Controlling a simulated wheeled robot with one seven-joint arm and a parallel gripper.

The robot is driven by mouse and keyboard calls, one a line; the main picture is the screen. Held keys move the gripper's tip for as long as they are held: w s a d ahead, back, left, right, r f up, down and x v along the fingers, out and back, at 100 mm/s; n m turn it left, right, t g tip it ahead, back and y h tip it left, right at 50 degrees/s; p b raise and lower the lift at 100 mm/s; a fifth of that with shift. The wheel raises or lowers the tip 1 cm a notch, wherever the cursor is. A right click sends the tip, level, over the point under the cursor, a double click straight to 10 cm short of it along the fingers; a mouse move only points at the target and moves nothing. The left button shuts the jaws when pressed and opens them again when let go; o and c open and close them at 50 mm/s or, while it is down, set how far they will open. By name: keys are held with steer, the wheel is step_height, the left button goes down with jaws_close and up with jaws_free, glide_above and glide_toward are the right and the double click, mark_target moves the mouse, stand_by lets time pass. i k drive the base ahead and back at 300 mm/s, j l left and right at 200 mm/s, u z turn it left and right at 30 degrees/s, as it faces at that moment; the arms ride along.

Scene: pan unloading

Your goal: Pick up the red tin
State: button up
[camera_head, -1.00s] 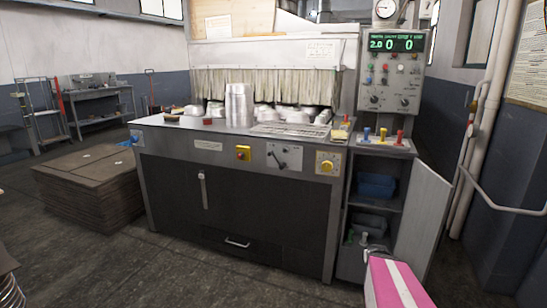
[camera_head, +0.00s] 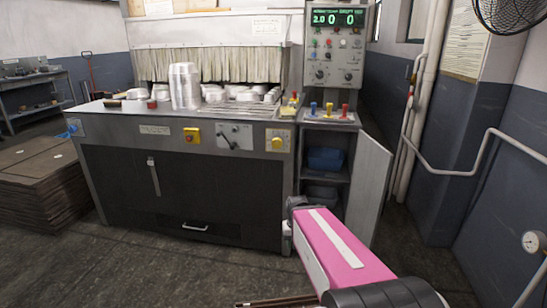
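A small red object (camera_head: 152,104), which looks like the red tin, stands on the machine's metal counter, just left of a tall silver stack of pans (camera_head: 184,86). It is small in view, so its details are unclear. My pink arm reaches in from the lower right. Its grey end with my gripper (camera_head: 288,229) is low in front of the machine's open cabinet, far from the red object and below counter height. The fingers are too small and hidden to show whether they are open or shut.
The machine counter (camera_head: 135,120) also bears a dark object (camera_head: 112,103) and several silver pans (camera_head: 248,95). Blue, yellow and red levers (camera_head: 329,108) stand on the right ledge. An open cabinet door (camera_head: 368,190) juts forward.

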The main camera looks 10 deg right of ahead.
mark_target(152, 104)
steer(key=i+z, duration=0.15)
steer(key=z, duration=0.15)
steer(key=i+j+z, duration=0.1)
steer(key=z, duration=0.2)
steer(key=u, duration=1.6)
